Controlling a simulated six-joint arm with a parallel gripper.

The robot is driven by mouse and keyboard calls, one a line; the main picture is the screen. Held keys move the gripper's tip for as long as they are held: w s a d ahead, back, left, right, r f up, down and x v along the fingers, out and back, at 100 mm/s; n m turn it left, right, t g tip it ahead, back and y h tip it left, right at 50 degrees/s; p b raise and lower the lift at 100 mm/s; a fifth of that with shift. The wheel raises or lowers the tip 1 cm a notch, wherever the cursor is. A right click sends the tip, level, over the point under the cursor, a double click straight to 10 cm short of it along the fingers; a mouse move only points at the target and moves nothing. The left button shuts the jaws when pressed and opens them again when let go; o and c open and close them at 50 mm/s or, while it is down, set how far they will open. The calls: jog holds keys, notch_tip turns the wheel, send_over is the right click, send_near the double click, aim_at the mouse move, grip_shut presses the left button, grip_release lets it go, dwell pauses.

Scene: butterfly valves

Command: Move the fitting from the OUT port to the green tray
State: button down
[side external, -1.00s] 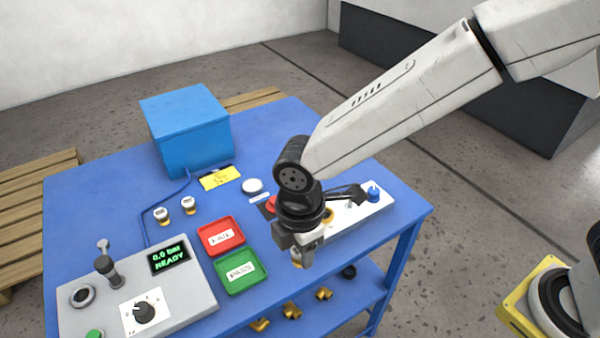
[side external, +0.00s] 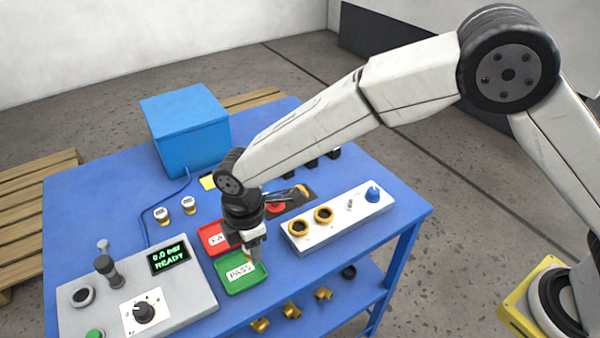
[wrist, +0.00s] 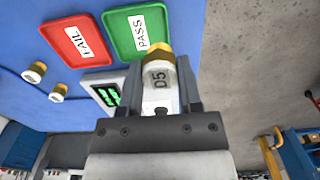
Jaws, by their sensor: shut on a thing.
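My gripper (side external: 253,245) is shut on the fitting (wrist: 158,78), a whitish-grey piece marked D5 with a brass-yellow end, held between the two fingers in the wrist view. In the side view the gripper hangs over the right part of the green tray (side external: 238,285), labelled PASS; the fitting is mostly hidden there. The green tray also shows ahead of the fingers in the wrist view (wrist: 120,42). I cannot tell whether the fitting touches the tray. The white block (side external: 352,216) has two open brass-ringed ports on top; its labels are too small to read.
The red FAIL tray (side external: 208,228) is beside the green one, partly behind my gripper. A grey control box (side external: 190,312) reads 0.0 bar READY. A blue box (side external: 187,130) is at the back. Brass parts (side external: 291,310) lie on the lower shelf.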

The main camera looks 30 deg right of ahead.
send_over(241, 271)
jog(key=shift+s+d+f, duration=0.1)
jog(key=shift+s+f, duration=0.05)
jog(key=shift+f, duration=1.95)
jog(key=shift+w+f, duration=0.2)
jog(key=shift+f, duration=1.65)
jog(key=shift+f, duration=0.15)
jog(key=shift+c, duration=1.4)
grip_release()
notch_tip(241, 271, up, 12)
jog(key=shift+r, duration=0.2)
